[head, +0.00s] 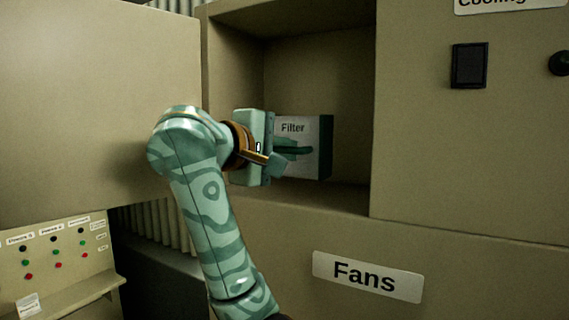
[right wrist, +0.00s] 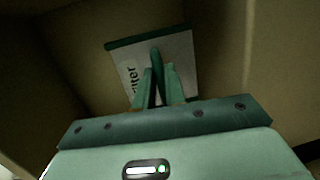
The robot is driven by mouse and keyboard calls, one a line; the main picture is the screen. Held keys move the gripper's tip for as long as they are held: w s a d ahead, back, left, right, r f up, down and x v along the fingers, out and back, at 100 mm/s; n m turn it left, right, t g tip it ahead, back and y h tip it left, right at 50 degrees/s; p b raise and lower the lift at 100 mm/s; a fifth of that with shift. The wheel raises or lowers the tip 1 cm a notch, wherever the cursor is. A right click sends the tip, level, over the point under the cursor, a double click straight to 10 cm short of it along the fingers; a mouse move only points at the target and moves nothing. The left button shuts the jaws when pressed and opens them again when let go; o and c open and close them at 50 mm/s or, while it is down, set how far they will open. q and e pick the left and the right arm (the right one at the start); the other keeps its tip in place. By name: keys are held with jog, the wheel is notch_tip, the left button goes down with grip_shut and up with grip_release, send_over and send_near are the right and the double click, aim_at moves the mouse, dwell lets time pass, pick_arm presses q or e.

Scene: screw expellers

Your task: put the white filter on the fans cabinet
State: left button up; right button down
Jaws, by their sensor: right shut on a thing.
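The white filter (head: 318,135) is a box with a white front marked "Filter" and a green handle. It is inside the open compartment of the fans cabinet (head: 460,245), whose label reads "Fans". My right gripper (head: 300,148) reaches into the compartment and is shut on the filter's green handle. In the right wrist view my right gripper (right wrist: 158,85) has its fingers closed together at the handle, in front of the filter's white face (right wrist: 182,58). The fingers hide part of the face. My left gripper is not in view.
An open door panel (head: 95,100) stands left of the compartment. A black switch (head: 469,65) and a dark knob (head: 560,63) are on the cabinet front at right. A control panel with coloured buttons (head: 55,250) is at lower left.

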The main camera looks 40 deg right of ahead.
aim_at(302, 168)
notch_tip(302, 168, down, 3)
jog(key=shift+w+d+r+p, duration=0.15)
jog(key=shift+r+p, duration=0.05)
jog(key=shift+p, duration=0.5)
jog(key=shift+f, duration=0.35)
jog(key=shift+f, duration=0.2)
jog(key=c, duration=1.5)
grip_release()
jog(key=shift+o, duration=0.2)
jog(key=shift+r, duration=0.15)
